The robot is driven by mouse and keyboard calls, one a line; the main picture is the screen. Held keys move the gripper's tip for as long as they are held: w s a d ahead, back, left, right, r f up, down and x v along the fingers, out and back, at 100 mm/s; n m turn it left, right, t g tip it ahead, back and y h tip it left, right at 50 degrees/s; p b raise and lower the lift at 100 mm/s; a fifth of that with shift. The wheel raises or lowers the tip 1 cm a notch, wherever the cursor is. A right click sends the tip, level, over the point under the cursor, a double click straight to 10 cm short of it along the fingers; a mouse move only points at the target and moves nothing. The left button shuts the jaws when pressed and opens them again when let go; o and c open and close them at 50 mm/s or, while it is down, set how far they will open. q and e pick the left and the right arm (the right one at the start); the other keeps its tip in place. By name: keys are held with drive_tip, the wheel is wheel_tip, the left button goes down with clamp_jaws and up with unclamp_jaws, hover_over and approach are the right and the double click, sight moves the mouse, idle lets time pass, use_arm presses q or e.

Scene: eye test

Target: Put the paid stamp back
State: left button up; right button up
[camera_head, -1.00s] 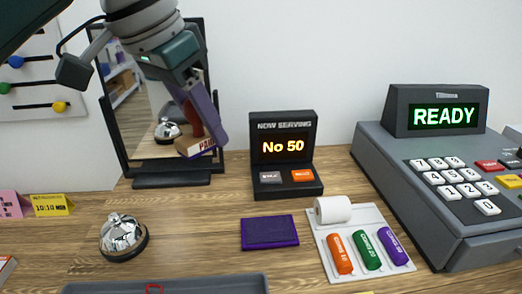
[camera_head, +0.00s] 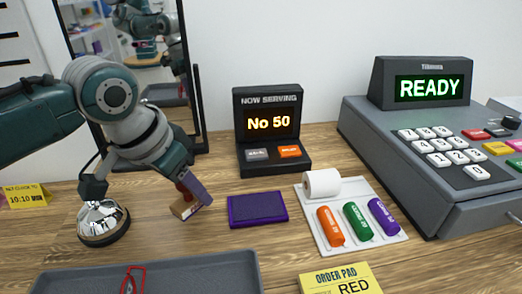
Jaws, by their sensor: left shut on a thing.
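My left gripper (camera_head: 190,187) reaches down from the left, shut on the paid stamp (camera_head: 183,209). The stamp has a wooden base and a red handle, mostly hidden behind the purple finger. It is low over the counter, left of the purple ink pad (camera_head: 258,208); I cannot tell whether its base touches the wood. A grey tray (camera_head: 215,268) lies at the front left, cut off by the picture's lower edge. A red, wire-like thing (camera_head: 132,279) shows in it. My right gripper is not in view.
A silver bell (camera_head: 103,222) stands close left of the stamp. A mirror (camera_head: 196,95) and the "No 50" display (camera_head: 268,128) stand behind. A white holder (camera_head: 396,236) with coloured rolls, an order pad (camera_head: 340,279) and the cash register (camera_head: 390,150) are to the right.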

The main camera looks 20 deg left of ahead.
use_arm(q)
drive_tip(key=shift+f, duration=1.15)
drive_tip(key=shift+f, duration=0.15)
drive_tip(key=o, duration=1)
drive_tip(key=shift+o, duration=0.2)
